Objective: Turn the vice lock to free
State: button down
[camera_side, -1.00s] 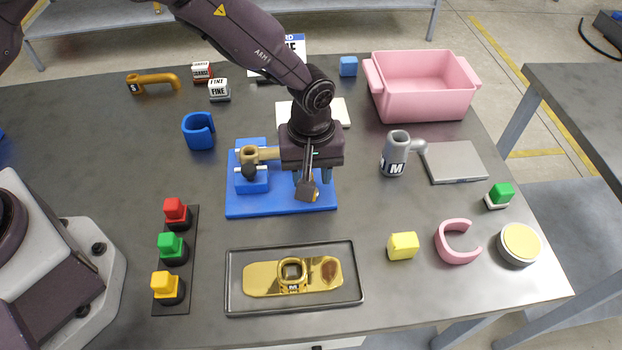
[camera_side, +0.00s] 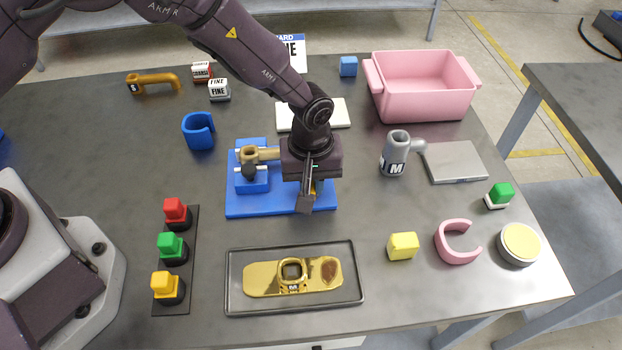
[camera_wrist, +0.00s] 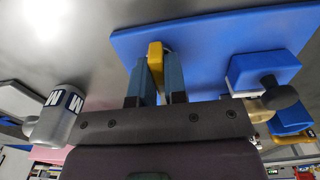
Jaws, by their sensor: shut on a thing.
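The blue vice (camera_side: 252,182) stands on a flat blue base plate (camera_side: 262,208) near the middle of the table, left of my gripper. It has a black knob (camera_side: 250,170) and a tan wrench-like piece (camera_side: 262,154) at its top. My gripper (camera_side: 307,200) is low over the plate's right part. In the wrist view my gripper (camera_wrist: 155,72) is shut on a yellow lever (camera_wrist: 155,52), apparently the vice lock, with one finger on each side. A little of the lever shows beside the finger in the side view; its lower end is hidden.
A grey cylinder marked M (camera_side: 393,160) stands to the right. A black-rimmed tray (camera_side: 238,304) with a gold plate (camera_side: 265,280) lies in front. Red, green and yellow buttons (camera_side: 171,248) are at front left. A pink bin (camera_side: 420,100) stands at the back right.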

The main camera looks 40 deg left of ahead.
jog(key=shift+m, duration=0.3)
jog(key=m, duration=0.3)
jog(key=shift+m, duration=0.4)
jog(key=m, duration=0.9)
jog(key=shift+m, duration=2.2)
jog(key=c, duration=1.2)
grip_release()
jog(key=shift+o, duration=0.2)
jog(key=shift+r, duration=0.15)
